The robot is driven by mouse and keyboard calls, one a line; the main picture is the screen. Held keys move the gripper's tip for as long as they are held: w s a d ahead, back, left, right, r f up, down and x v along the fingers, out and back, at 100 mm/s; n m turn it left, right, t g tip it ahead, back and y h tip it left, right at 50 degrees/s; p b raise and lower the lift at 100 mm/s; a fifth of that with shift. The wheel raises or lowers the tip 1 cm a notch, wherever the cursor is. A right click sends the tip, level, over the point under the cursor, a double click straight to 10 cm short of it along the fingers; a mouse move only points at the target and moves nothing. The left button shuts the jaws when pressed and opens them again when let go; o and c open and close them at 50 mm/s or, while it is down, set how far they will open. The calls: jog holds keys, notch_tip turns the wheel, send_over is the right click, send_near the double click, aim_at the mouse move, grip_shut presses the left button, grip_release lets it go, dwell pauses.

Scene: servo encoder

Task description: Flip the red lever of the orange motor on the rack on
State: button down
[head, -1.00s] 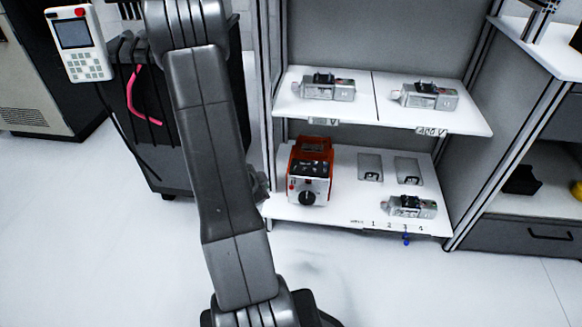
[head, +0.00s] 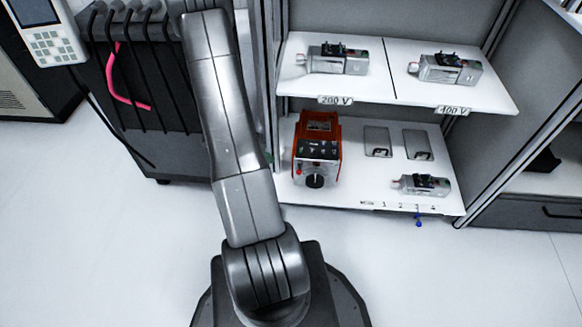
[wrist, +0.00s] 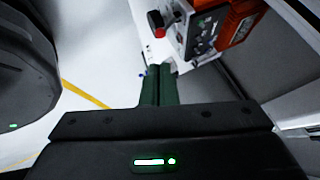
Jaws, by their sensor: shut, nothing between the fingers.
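The orange motor unit (head: 317,150) stands at the left of the rack's lower shelf (head: 350,190). It has an orange housing, a front panel with dark controls and a black round knob low on the front. A small red part (head: 298,169) shows at its front left; I cannot tell the lever's position. In the wrist view the orange housing (wrist: 240,22) is at the top right, tilted, with a black, red-tipped part (wrist: 156,24) to its left. My gripper (wrist: 157,69) shows two green fingers, shut and empty, below and apart from the unit. The head view does not show the gripper.
Silver motors stand on the upper shelf (head: 380,91), and another (head: 425,185) lies at the lower shelf's right. Two grey plates lie behind it. A dark cabinet with cables (head: 140,80) stands left of the rack. The floor (head: 450,280) in front is clear.

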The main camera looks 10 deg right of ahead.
jog(key=b, duration=0.5)
send_near(299, 170)
jog(key=s+a+f+x, duration=0.1)
jog(key=x, duration=0.4)
jog(key=shift+w+d+f+b, duration=0.2)
jog(key=shift+d+b, duration=0.05)
jog(key=shift+d, duration=0.1)
jog(key=shift+w+d+f+b, duration=0.2)
jog(key=shift+d, duration=0.2)
jog(key=shift+f, duration=0.1)
